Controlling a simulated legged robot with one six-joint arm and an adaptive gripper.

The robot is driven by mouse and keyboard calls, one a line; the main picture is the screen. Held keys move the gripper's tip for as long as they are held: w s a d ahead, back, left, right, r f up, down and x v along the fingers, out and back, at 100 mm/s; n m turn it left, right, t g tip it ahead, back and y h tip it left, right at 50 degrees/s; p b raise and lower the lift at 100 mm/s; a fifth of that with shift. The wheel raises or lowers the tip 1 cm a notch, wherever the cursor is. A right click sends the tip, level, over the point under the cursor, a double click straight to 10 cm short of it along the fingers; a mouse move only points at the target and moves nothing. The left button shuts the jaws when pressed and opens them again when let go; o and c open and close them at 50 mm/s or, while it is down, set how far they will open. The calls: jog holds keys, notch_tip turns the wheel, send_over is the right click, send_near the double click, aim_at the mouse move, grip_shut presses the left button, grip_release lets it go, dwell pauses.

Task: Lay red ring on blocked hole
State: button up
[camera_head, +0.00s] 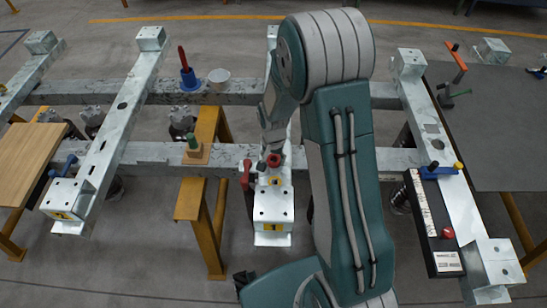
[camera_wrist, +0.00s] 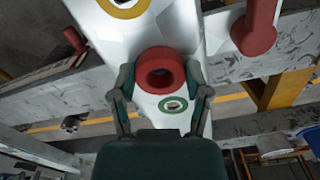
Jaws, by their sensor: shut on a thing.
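My gripper (camera_wrist: 160,92) is shut on a thick red ring (camera_wrist: 160,57), with one finger on each side. The ring also shows in the head view (camera_head: 273,160), over the middle pale metal beam (camera_head: 273,208). In the wrist view the ring covers part of the beam's face, and I cannot tell whether it touches it. A hole inside a green circle (camera_wrist: 173,106) shows just below the ring. A yellow circle (camera_wrist: 123,4) is cut off at the top edge. I cannot tell which hole is blocked.
A red-handled thing (camera_head: 246,175) stands at the beam's left side. A green peg on a tan base (camera_head: 194,150) and a blue holder with a red peg (camera_head: 187,75) are further left. A black box (camera_head: 432,225) lies along the right beam.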

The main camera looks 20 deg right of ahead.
aim_at(275, 159)
jog(key=shift+d, duration=0.25)
jog(key=o, duration=0.9)
jog(key=shift+o, duration=0.2)
jog(key=shift+a, duration=0.1)
jog(key=shift+r, duration=0.2)
jog(key=s+r+n+t, duration=0.1)
jog(key=s+r, duration=0.3)
jog(key=r, duration=0.8)
jog(key=s+r+n+t, duration=0.2)
jog(key=s+r, duration=0.2)
jog(key=r, duration=0.8)
jog(key=s+r+n+t, duration=0.2)
jog(key=s+r, duration=0.4)
jog(key=s, duration=0.6)
jog(key=shift+s+r+n+t, duration=0.2)
jog(key=shift+s+n+t, duration=0.1)
jog(key=shift+n, duration=0.5)
